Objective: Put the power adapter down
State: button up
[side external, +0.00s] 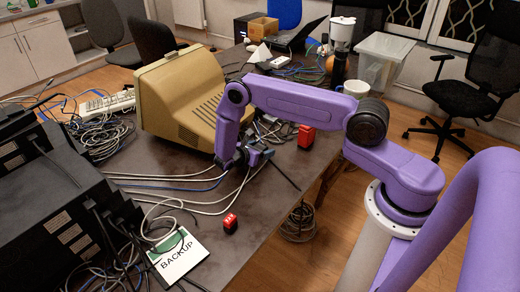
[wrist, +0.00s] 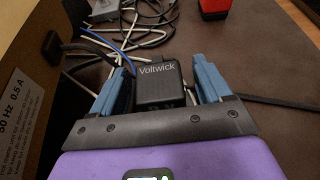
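The power adapter (wrist: 160,88) is a black block with "Voltwick" printed on it, seen in the wrist view. It lies between the two blue fingers of my gripper (wrist: 163,82). A narrow gap shows between the adapter and the right finger, and the left finger is close beside it. The fingers stand apart and look open around it. In the side view my gripper (side external: 252,157) is low over the dark table (side external: 200,262), right of the beige monitor. The adapter is too small and hidden there to make out. Whether it touches the table is unclear.
The beige monitor (side external: 180,100) stands close by; its labelled panel (wrist: 25,110) fills the wrist view's left. Cables (side external: 165,180) run left of my gripper. A red box (side external: 306,136) stands behind it, a small red object (side external: 230,222) in front. A BACKUP card (side external: 178,256) lies near the black equipment.

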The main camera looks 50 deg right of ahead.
jog(key=shift+r, duration=0.15)
jog(key=v, duration=1.2)
jog(key=shift+a+r, duration=0.15)
jog(key=shift+a, duration=0.05)
jog(key=s+a+r+m+y, duration=0.25)
jog(key=s+a+r, duration=0.2)
jog(key=r, duration=0.35)
jog(key=s+a+r+m+y, duration=0.1)
jog(key=s+a+r+y, duration=0.3)
jog(key=s+r, duration=0.25)
jog(key=s+r+m+y, duration=0.1)
jog(key=s+r+y, duration=0.2)
jog(key=s, duration=0.8)
jog(key=s+r+m+y, duration=0.1)
jog(key=s+r+y, duration=0.3)
jog(key=s, duration=0.6)
jog(key=shift+s+d+r, duration=0.35)
jog(key=shift+r, duration=0.4)
